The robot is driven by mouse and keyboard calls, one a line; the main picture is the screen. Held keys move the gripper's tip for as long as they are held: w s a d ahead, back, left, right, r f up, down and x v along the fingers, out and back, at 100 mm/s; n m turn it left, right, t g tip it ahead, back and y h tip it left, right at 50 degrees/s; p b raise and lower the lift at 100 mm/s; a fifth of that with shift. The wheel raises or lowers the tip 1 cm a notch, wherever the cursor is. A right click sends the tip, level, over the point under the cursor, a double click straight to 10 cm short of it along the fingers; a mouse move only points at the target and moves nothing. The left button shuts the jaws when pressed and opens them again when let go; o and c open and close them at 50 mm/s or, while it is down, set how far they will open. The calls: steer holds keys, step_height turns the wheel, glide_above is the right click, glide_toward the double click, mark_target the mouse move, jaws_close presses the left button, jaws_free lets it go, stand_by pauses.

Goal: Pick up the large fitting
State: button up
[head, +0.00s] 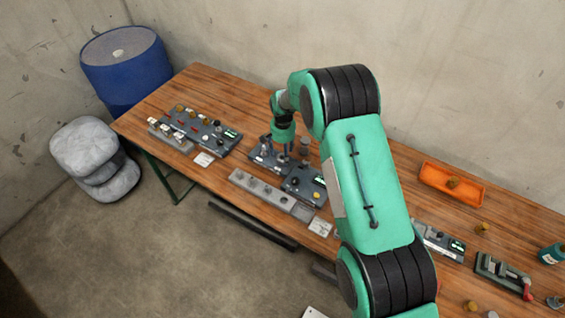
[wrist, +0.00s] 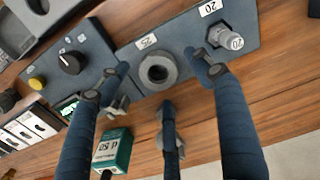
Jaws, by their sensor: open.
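In the wrist view a thick grey ring-shaped piece (wrist: 158,71) with a dark round opening sits on a dark plate (wrist: 187,26) beside a label 25. It looks like the larger fitting, seen end-on. A slimmer grey fitting (wrist: 229,38) marked 20 stands at the plate's right, by a label 20. My gripper (wrist: 160,82) is open, its dark blue fingers spread around the ring-shaped piece, with no clear contact. In the head view my gripper (head: 284,138) is low over the station, and the ring-shaped piece cannot be made out there.
A control panel with a black knob (wrist: 71,62) and a yellow button (wrist: 37,83) adjoins the plate. A teal block (wrist: 112,150) shows between my fingers.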

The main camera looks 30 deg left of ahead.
steer(key=shift+f, duration=1.35)
steer(key=c, duration=1.3)
